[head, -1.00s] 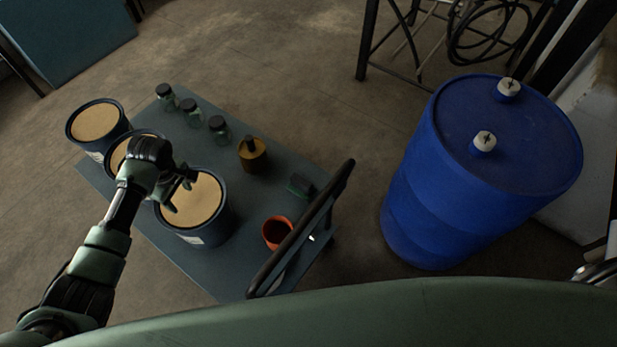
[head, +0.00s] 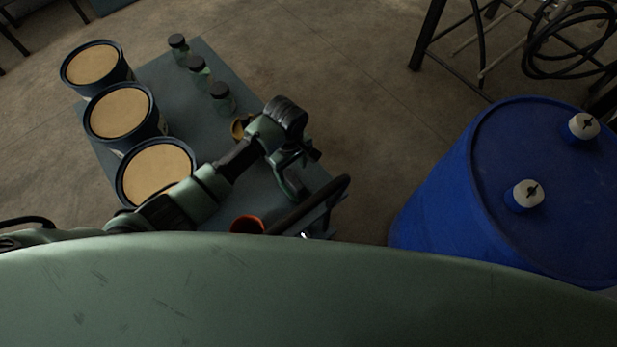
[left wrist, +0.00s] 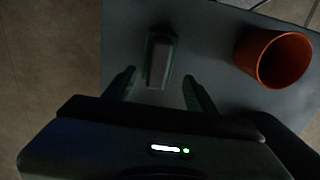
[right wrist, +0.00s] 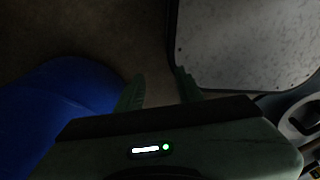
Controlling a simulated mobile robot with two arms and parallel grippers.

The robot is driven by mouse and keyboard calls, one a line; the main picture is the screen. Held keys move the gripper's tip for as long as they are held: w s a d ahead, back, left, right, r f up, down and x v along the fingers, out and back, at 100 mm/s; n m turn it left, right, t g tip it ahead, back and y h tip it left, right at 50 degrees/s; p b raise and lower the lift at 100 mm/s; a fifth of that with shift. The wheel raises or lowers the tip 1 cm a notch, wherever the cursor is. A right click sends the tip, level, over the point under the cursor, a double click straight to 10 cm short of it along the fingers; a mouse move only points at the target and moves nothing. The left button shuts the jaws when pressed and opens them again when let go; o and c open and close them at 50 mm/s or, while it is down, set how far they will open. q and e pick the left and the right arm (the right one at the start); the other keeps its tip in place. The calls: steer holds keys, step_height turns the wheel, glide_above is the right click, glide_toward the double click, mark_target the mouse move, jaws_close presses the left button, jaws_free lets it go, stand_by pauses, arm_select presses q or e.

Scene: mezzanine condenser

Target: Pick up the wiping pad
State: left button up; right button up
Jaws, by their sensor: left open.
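The wiping pad (left wrist: 160,62) is a small dark block with a greyish face and a green edge. It lies on the cart top just beyond and between my left fingertips in the left wrist view. My left gripper (left wrist: 159,86) is open and empty, pointing down at the cart. In the head view my left gripper (head: 302,170) is over the cart's right part, near the handle, and it hides the pad. My right gripper (right wrist: 159,80) shows only in the right wrist view; its fingers are apart with nothing between them.
The cart (head: 225,150) carries three tan-topped buckets (head: 160,172), several glass jars (head: 221,97), a brass-coloured container (head: 238,128) and an orange cup (left wrist: 272,60). The dark cart handle (head: 315,205) rises beside my left gripper. A blue drum (head: 440,190) stands to the right.

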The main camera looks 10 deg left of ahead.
mark_target(293, 179)
arm_select(q)
steer(key=shift+w+d+f, duration=0.15)
steer(key=shift+d+f, duration=0.25)
steer(key=shift+f, duration=0.1)
steer(key=shift+d+f, duration=0.15)
steer(key=shift+f, duration=0.15)
steer(key=f, duration=0.4)
steer(key=a+f, duration=0.1)
steer(key=f, duration=0.2)
steer(key=shift+r, duration=0.1)
jaws_close()
steer(key=shift+r, duration=0.1)
step_height(293, 179, up, 20)
steer(key=shift+p, duration=0.4)
